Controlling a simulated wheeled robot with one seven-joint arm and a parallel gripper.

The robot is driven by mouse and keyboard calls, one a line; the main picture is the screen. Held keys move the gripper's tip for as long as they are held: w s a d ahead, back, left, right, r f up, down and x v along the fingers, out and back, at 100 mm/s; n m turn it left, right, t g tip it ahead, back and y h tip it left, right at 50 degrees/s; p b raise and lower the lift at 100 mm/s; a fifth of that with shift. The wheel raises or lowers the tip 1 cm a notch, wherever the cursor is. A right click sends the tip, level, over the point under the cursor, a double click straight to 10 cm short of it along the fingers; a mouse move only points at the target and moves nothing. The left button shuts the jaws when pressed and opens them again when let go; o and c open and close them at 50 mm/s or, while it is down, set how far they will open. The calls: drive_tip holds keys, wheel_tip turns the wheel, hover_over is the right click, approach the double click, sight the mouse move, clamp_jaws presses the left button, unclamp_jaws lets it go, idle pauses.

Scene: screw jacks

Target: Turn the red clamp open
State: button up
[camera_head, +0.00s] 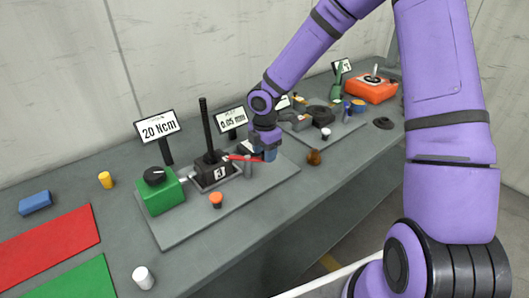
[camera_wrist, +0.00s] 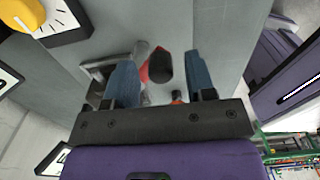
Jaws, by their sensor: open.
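The red clamp (camera_head: 240,157) shows as a thin red lever to the right of the black screw jack (camera_head: 212,171) with the "3" plate. A grey metal post (camera_head: 247,169) stands by the lever. In the wrist view the red part (camera_wrist: 145,73) carries a dark rounded end (camera_wrist: 159,66). My gripper (camera_head: 268,154) is at the lever's right end. In the wrist view its two blue fingers (camera_wrist: 160,78) are apart, with the dark end showing between and beyond them. I cannot tell whether they touch it. The wrist partly hides the lever's right end.
A green box (camera_head: 161,193) with a black knob and an orange button (camera_head: 216,200) share the grey plate (camera_head: 190,232). A tall black rod (camera_head: 204,125) rises from the jack. A brown knob (camera_head: 313,157) lies to the right. Sign stands line the back.

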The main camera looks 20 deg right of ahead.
drive_tip(key=shift+f, duration=0.25)
drive_tip(key=c, duration=0.9)
